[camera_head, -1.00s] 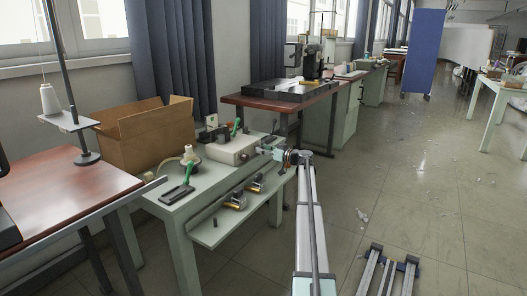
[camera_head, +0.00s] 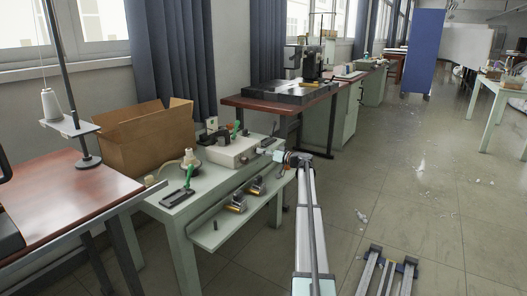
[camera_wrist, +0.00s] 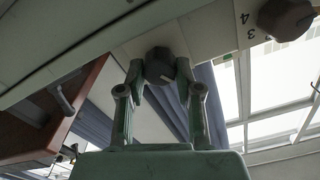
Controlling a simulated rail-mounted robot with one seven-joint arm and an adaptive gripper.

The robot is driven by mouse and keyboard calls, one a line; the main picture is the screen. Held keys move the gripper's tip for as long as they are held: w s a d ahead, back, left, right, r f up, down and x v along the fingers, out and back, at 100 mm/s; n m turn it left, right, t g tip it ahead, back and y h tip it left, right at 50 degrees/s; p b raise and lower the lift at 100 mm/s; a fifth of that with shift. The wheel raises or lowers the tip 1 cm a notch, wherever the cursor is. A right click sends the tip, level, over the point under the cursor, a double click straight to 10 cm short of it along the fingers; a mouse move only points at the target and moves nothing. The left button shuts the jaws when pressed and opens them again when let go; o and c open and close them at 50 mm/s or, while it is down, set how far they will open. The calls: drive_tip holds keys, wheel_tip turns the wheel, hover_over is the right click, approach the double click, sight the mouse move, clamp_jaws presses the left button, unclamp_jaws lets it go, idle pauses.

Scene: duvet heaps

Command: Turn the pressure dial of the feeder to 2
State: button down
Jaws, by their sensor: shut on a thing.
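The feeder is a whitish box (camera_head: 232,151) on the pale green table. My gripper (camera_head: 266,151) is at its right-hand end, small in the head view. In the wrist view, my gripper's two green fingers (camera_wrist: 160,74) are shut on a dark round dial (camera_wrist: 158,62) on the feeder's pale face. The dial has a light mark; its scale is hidden or unreadable. A second dark dial (camera_wrist: 285,18) sits to the upper right, with the figures 3 and 4 beside it. I cannot tell from labels which dial is for pressure.
Green-handled tools (camera_head: 178,196) and a round device lie left of the feeder. A lower shelf (camera_head: 235,221) holds small brass-and-dark fittings. A reddish-brown table (camera_head: 70,195) is at left; the floor at right is mostly clear.

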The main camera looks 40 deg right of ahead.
drive_tip(key=shift+w+m+p, duration=0.1)
drive_tip(key=shift+m+p, duration=1.95)
drive_tip(key=shift+m, duration=1.15)
drive_tip(key=c, duration=0.8)
unclamp_jaws()
drive_tip(key=shift+o, duration=0.2)
drive_tip(key=v, duration=1.2)
